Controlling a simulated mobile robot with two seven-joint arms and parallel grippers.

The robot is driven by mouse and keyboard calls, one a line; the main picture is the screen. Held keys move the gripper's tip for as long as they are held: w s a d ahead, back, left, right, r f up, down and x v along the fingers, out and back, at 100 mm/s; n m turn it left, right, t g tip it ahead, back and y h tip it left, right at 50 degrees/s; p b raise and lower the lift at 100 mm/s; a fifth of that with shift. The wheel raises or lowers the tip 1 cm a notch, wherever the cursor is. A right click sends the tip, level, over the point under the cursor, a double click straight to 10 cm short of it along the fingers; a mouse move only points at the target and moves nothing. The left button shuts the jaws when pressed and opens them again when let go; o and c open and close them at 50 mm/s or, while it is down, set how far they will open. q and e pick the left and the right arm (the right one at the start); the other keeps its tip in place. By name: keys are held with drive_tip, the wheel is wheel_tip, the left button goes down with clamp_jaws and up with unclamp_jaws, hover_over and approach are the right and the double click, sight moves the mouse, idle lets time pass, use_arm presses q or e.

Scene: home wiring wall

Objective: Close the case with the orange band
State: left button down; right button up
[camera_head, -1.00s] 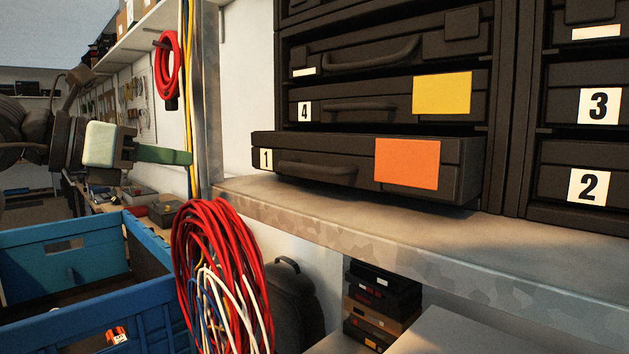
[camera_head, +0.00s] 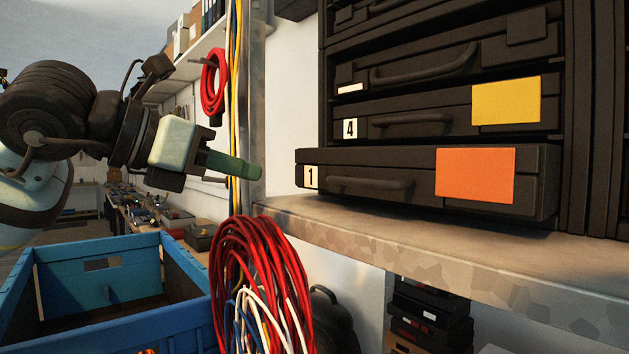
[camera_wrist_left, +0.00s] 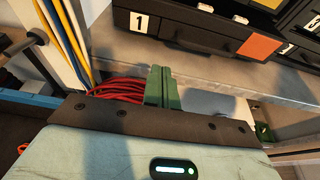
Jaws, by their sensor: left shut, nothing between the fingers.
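The case with the orange band (camera_head: 400,205) is a black case labelled 1 at the bottom of the rack, standing on the metal shelf. It juts out further than the case labelled 4 above it. Its orange patch (camera_head: 475,174) is on the right of its front, and a handle is left of that. It also shows in the left wrist view (camera_wrist_left: 190,30), beyond the fingers. My left gripper (camera_head: 258,172) is shut and empty, left of the case and apart from it. Its green fingers show together in the left wrist view (camera_wrist_left: 163,88). My right gripper is not in view.
The case labelled 4 with a yellow patch (camera_head: 506,100) sits above. A red cable coil (camera_head: 265,280) hangs below the shelf edge (camera_head: 400,262). A blue crate (camera_head: 100,285) stands lower left. Yellow and blue cables (camera_head: 236,110) run down beside the metal post.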

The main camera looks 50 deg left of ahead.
use_arm(q)
drive_tip(key=p, duration=0.2)
approach(329, 187)
drive_tip(key=w+f, duration=0.2)
drive_tip(key=shift+w+d+p, duration=0.15)
drive_tip(key=shift+w+p, duration=0.05)
drive_tip(key=shift+w, duration=0.4)
drive_tip(key=shift+w+d+p, duration=0.15)
drive_tip(key=shift+w, duration=1.3)
